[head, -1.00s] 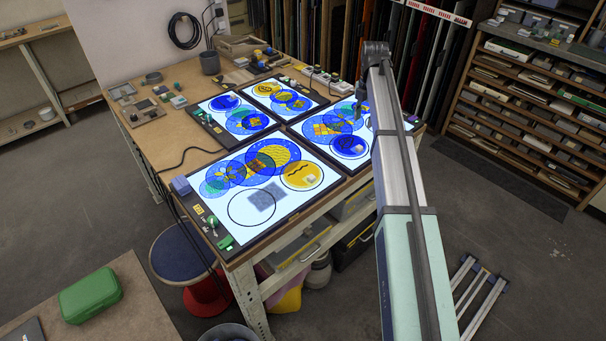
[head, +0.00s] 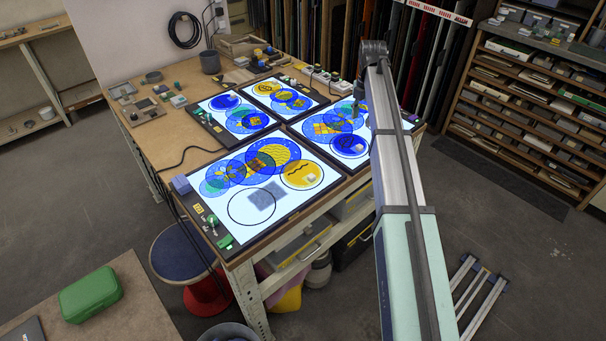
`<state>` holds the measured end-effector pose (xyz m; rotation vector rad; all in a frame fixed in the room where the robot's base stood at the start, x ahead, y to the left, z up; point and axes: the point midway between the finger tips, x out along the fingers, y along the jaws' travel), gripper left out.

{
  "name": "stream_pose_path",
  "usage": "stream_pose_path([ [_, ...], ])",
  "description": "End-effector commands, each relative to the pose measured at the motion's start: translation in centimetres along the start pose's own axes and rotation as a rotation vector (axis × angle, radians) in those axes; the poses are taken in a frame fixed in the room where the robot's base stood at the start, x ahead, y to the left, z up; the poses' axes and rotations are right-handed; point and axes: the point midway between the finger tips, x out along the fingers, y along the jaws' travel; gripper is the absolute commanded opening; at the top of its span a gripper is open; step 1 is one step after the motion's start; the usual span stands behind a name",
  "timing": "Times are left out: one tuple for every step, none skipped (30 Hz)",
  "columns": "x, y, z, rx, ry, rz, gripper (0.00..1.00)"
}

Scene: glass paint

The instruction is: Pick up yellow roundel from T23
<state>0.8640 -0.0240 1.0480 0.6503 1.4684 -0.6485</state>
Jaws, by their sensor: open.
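A yellow roundel (head: 297,171) with a dark wavy line and a small pale block on it lies on the front light panel (head: 286,218). Another yellow roundel (head: 267,88) with a dark pattern lies on the back middle panel. I cannot read a T23 label on any panel. My gripper (head: 357,114) is small in view, pointing down over the right light panel, beside a cluster of blue and yellow discs (head: 326,125). It is open with nothing visible in it. My arm hides part of the right panel.
A blue roundel (head: 350,146) with a pale block lies on the right panel. A back-left panel (head: 215,118) also holds overlapping discs. An empty black circle outline (head: 252,221) and a grey square (head: 267,198) mark the front panel. Tools and blocks line the table's back.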

Motion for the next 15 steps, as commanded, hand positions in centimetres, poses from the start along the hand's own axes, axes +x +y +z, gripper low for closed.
stream_pose_path([
  [0.1, 1.0, -0.9, -0.017, -0.004, 0.005, 0.52],
  [-0.1, 1.5, -1.7, -0.027, -0.008, 0.01, 0.52],
  [-0.4, 2.3, -2.9, -0.045, -0.016, 0.018, 0.52],
  [-0.7, 2.8, -4.2, -0.061, -0.022, 0.025, 0.52],
  [-1.0, 3.3, -5.5, -0.077, -0.027, 0.032, 0.52],
  [-1.5, 3.8, -7.6, -0.098, -0.034, 0.04, 0.52],
  [-1.9, 4.0, -9.5, -0.109, -0.036, 0.045, 0.52],
  [-2.3, 4.1, -11.3, -0.117, -0.038, 0.049, 0.52],
  [-2.9, 4.1, -13.7, -0.126, -0.039, 0.052, 0.52],
  [-3.3, 4.0, -15.4, -0.126, -0.039, 0.054, 0.52],
  [-3.7, 3.7, -16.9, -0.124, -0.037, 0.053, 0.52],
  [-4.1, 3.3, -18.7, -0.118, -0.035, 0.052, 0.52],
  [-4.4, 2.9, -19.7, -0.109, -0.032, 0.048, 0.52],
  [-4.6, 2.5, -20.6, -0.101, -0.029, 0.045, 0.52],
  [-4.9, 1.9, -21.5, -0.084, -0.023, 0.038, 0.52],
])
